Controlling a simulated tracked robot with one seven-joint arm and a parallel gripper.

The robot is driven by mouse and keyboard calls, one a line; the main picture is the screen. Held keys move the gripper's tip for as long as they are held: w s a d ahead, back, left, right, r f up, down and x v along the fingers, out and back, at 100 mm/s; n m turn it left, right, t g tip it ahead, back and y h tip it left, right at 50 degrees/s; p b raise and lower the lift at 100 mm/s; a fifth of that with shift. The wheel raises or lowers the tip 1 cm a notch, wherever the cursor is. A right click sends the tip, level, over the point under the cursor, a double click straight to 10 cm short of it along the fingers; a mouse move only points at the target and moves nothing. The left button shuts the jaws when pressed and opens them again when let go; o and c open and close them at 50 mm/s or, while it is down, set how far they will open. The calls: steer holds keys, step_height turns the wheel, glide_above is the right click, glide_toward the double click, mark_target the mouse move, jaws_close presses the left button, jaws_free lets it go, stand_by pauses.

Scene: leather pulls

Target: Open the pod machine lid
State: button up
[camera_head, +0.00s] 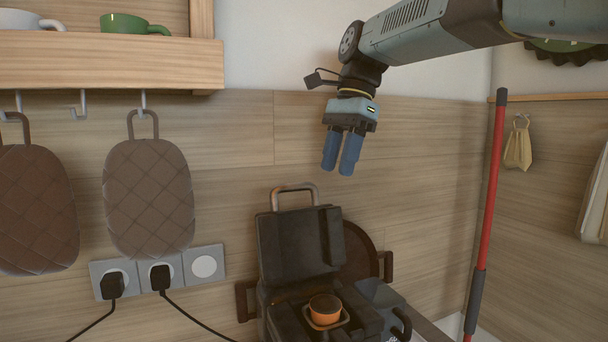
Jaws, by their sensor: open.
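The pod machine (275,306) is the dark device at the bottom centre, cut off by the lower picture edge. Its lid (290,243) stands raised at the back, tilted up near vertical, with a metal loop handle (294,188) at its top. An orange pod or cup (324,309) sits in the holder in front of the lid. My gripper (340,170) has blue fingers pointing down, slightly apart and empty. It hangs above and to the right of the handle, not touching it.
A dark round tray or pan (365,250) stands behind the machine, and a dark jug (380,296) is at its right. Sockets with black plugs (160,275) and quilted mitts (148,200) are on the left wall. A red pole (487,210) stands right.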

steer(key=w+a+r+m+g, duration=0.3)
steer(key=a, duration=0.3)
steer(key=shift+x, duration=3.45)
steer(key=shift+c, duration=0.2)
jaws_close()
